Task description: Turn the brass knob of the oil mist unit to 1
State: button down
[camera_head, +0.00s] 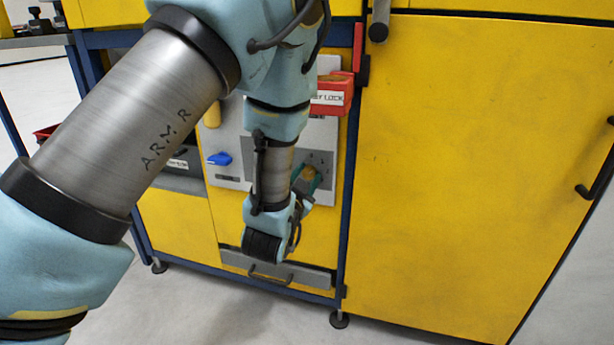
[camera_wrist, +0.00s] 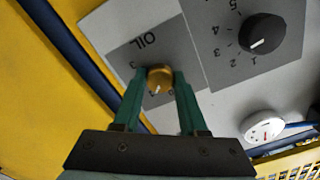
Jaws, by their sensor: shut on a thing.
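The brass knob (camera_wrist: 160,79) sits on a dark grey plate (camera_wrist: 125,57) marked OIL in the wrist view. A pale pointer mark shows on its lower side; digits, including a 3, stand around it, but I cannot tell which one it points at. The two green fingers of my gripper (camera_wrist: 161,77) are on either side of the knob, shut on it. In the head view my gripper (camera_head: 305,184) is at the panel's lower right, with a bit of the brass knob (camera_head: 309,173) showing; my wrist hides much of the plate.
A black dial (camera_wrist: 262,33) with its own digits is beside the OIL plate. A white round part (camera_wrist: 262,126) and yellow basket (camera_wrist: 296,163) lie at lower right. A yellow cabinet (camera_head: 460,180) stands right.

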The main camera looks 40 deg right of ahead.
dwell(0.3)
jog(key=shift+c, duration=2.2)
grip_release()
jog(key=p+v, duration=0.4)
jog(key=v, duration=0.7)
jog(key=shift+f, duration=0.1)
